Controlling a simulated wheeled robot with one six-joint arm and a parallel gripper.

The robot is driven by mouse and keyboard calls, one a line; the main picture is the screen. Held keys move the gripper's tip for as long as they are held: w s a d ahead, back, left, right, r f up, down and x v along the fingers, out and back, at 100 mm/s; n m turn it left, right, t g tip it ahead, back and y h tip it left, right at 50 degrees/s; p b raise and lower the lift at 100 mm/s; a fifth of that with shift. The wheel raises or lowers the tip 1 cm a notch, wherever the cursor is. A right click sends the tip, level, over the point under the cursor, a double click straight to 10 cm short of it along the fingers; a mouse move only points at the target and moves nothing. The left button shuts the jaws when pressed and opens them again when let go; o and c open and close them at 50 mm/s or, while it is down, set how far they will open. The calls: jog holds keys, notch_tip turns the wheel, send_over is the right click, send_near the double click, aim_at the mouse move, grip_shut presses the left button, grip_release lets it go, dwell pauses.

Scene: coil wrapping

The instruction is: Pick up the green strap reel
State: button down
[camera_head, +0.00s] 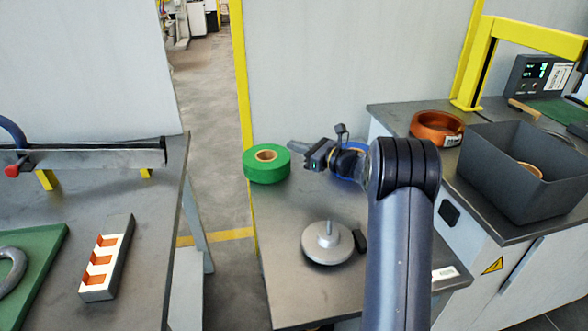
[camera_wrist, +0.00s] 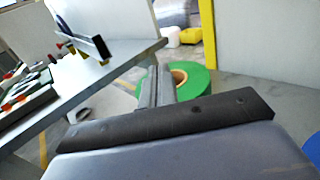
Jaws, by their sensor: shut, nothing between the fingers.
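The green strap reel (camera_head: 266,170) lies flat at the back left of the middle grey table (camera_head: 283,232), with a tan core in its centre. My gripper (camera_head: 296,147) is just to the right of the reel's upper edge in the head view, with its fingers pointing left. In the wrist view the reel (camera_wrist: 196,78) is beyond the closed fingers (camera_wrist: 157,77), which cover part of its left side. The fingers are shut and hold nothing. I cannot tell whether they touch the reel.
A grey disc with a knob (camera_head: 327,243) stands on the same table. A dark bin (camera_head: 520,185) and a copper-coloured coil (camera_head: 437,127) are on the right bench. The left table (camera_head: 130,260) holds a white block with orange slots (camera_head: 107,258). A gap separates the tables.

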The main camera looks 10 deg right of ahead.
aim_at(285, 163)
notch_tip(285, 163, down, 8)
jog(key=shift+r+b, duration=0.1)
jog(key=shift+b, duration=0.4)
jog(key=shift+w+a+r, duration=0.15)
jog(key=shift+w+a, duration=0.2)
jog(key=shift+w, duration=0.1)
jog(key=x, duration=0.7)
jog(key=shift+w+a+b, duration=0.3)
jog(key=shift+a+b, duration=0.05)
